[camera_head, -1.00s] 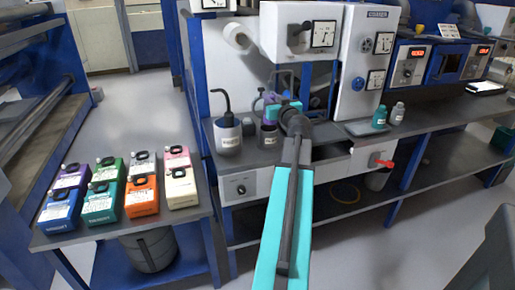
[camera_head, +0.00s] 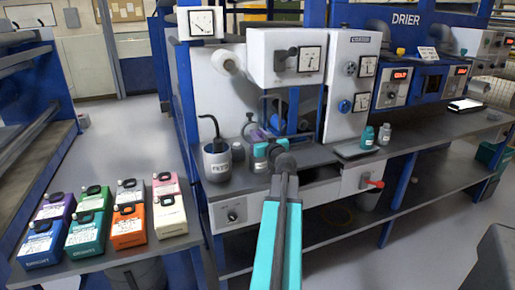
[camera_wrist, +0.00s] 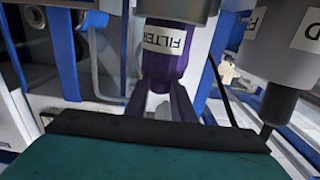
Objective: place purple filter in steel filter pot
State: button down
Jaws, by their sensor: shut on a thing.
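The purple filter (camera_wrist: 168,72) is between the fingers of my gripper (camera_wrist: 168,108), which is shut on it. The wrist picture is upside down, and a label reading "FILTER" shows inverted at the filter. The steel filter pot (camera_wrist: 178,8) is cut off at the top edge of that view, in line with the filter. In the head view my gripper (camera_head: 266,150) is over this pot (camera_head: 260,163), and only a little purple shows behind the gripper. I cannot tell how deep the filter sits in the pot.
A steel pot (camera_head: 217,163) with a black hose stands left of the filter pot, with a small grey container (camera_head: 238,152) between. Coloured cans (camera_head: 128,225) crowd the left table. White machine panels (camera_head: 285,60) rise behind.

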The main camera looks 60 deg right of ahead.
jog(key=shift+f, duration=0.7)
jog(key=shift+f, duration=1.85)
jog(key=shift+f, duration=0.15)
jog(key=c, duration=1.5)
grip_release()
jog(key=shift+r, duration=0.2)
